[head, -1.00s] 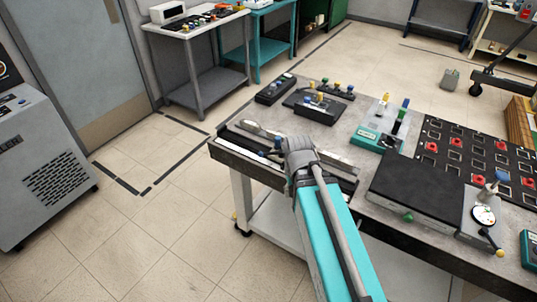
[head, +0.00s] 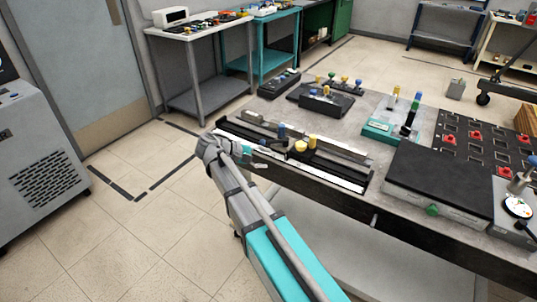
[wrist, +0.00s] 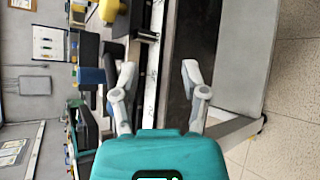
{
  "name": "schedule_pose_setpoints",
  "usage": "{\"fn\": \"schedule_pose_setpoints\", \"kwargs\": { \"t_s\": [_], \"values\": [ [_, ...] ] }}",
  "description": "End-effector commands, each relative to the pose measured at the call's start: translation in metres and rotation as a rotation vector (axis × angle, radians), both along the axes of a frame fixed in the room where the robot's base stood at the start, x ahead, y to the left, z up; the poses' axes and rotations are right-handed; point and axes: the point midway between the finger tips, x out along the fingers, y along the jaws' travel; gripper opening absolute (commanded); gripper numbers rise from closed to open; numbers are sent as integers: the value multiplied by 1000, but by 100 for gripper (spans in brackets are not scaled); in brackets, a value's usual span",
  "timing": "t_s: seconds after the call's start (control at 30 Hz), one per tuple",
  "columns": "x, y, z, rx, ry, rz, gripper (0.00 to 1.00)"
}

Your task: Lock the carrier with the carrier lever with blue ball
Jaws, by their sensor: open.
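A long rail fixture (head: 335,178) lies along the front left edge of the workbench. A dark carrier (head: 318,157) sits on it. A blue knob (head: 281,130) stands at the carrier's left end, with yellow knobs (head: 300,146) just right of it. In the wrist view a blue knob (wrist: 92,76) shows left of my fingers and a yellow knob (wrist: 110,12) at the top. My gripper (head: 262,158) is open and empty at the bench's front edge, left of the yellow knobs. Its two fingers (wrist: 160,72) point toward the bench edge and appear apart from the blue knob.
A dark flat box (head: 440,180) with a green knob stands to the right. Behind the fixture are small knobbed devices (head: 325,100) and a teal device (head: 385,128). A black panel with red buttons (head: 480,145) is at the far right. The floor (head: 150,225) to the left is open.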

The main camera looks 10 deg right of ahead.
Motion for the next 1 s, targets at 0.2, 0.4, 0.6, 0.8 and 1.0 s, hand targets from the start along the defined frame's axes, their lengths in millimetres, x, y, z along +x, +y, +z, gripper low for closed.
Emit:
{"fn": "schedule_pose_setpoints", "kwargs": {
  "t_s": [0.2,0.4,0.6,0.8,1.0],
  "values": [
    [26,59,-1,-231,1,60,57],
    [34,100,8,-378,-9,82,57],
    [34,113,14,-429,-15,85,57],
    [33,113,15,-429,-15,85,57],
    [34,111,15,-428,-16,84,57]
  ]
}}
